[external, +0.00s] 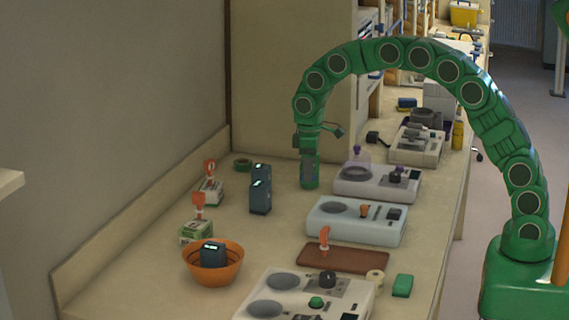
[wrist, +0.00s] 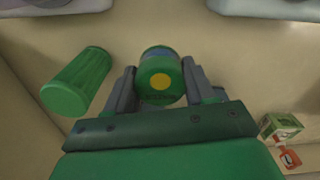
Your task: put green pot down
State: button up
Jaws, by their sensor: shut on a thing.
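My gripper (external: 310,167) hangs straight down over the back middle of the bench. In the wrist view its two grey fingers (wrist: 160,70) are shut on the green pot (wrist: 160,82), one on each side. The pot is a short green round thing with a yellow disc on the end facing the camera and a bluish band beyond. In the external view its green lower part (external: 310,184) shows at the fingertips, close to the bench top. I cannot tell whether it touches the bench.
A green ribbed cylinder (wrist: 76,82) stands left of the pot in the wrist view. Grey consoles (external: 376,184) (external: 356,222) stand to the right. Dark handsets (external: 260,190), small boxes (external: 197,232) and an orange bowl (external: 212,268) are to the left. Bare bench lies around the pot.

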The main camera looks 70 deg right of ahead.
jog(key=shift+w+d+f, duration=0.15)
jog(key=shift+w+f, duration=1.25)
jog(key=shift+f, duration=1.7)
jog(key=shift+f, duration=0.1)
jog(key=o, duration=1)
jog(key=shift+o, duration=0.2)
